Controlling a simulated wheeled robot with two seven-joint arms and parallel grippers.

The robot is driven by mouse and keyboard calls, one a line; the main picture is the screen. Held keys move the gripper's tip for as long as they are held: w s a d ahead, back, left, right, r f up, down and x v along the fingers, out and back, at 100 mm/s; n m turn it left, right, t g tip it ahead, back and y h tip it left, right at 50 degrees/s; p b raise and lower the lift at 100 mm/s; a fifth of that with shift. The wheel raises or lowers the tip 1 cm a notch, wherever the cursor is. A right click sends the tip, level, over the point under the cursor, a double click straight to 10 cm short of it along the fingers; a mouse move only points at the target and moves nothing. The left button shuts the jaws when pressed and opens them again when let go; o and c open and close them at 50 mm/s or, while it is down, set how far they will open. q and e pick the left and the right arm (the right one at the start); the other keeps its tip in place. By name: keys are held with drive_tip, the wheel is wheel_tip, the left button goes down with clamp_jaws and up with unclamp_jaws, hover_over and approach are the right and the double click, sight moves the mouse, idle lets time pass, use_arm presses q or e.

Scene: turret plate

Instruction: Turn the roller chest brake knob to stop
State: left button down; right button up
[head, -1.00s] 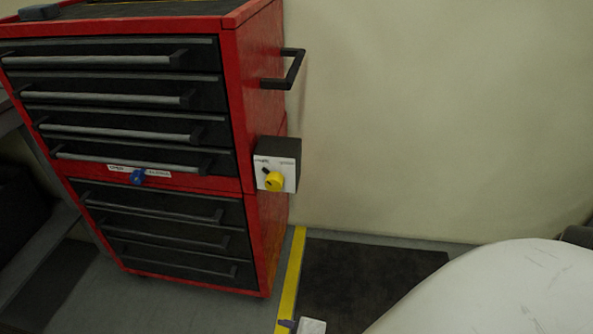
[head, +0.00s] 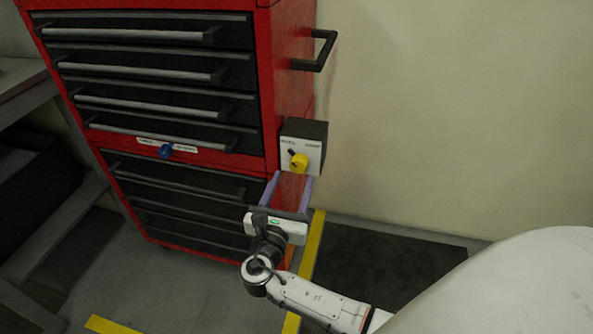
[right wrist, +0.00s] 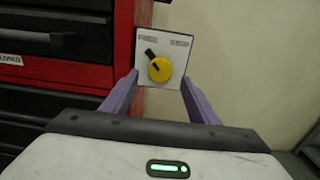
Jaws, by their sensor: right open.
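The red roller chest (head: 292,100) with black drawers stands at the left in the head view. The yellow brake knob (head: 299,161) is on a white-faced dark box (head: 306,140) on the chest's right side. In the right wrist view the yellow knob (right wrist: 160,69) has a black pointer toward the upper left, at the left one of two labels that are hard to read. My right gripper (head: 291,178) is open, its purple fingers just below the knob and apart from it. In the right wrist view its fingertips (right wrist: 160,74) flank the knob's plate. My left gripper is not in view.
A blue knob (head: 165,151) sits on the chest front beside a white label. A black side handle (head: 318,50) juts out above the brake box. A grey shelf stands at the left. A dark mat (head: 385,255) and yellow floor line are below.

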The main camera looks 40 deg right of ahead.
sight(297, 168)
drive_tip(key=x, duration=0.5)
drive_tip(key=c, duration=1)
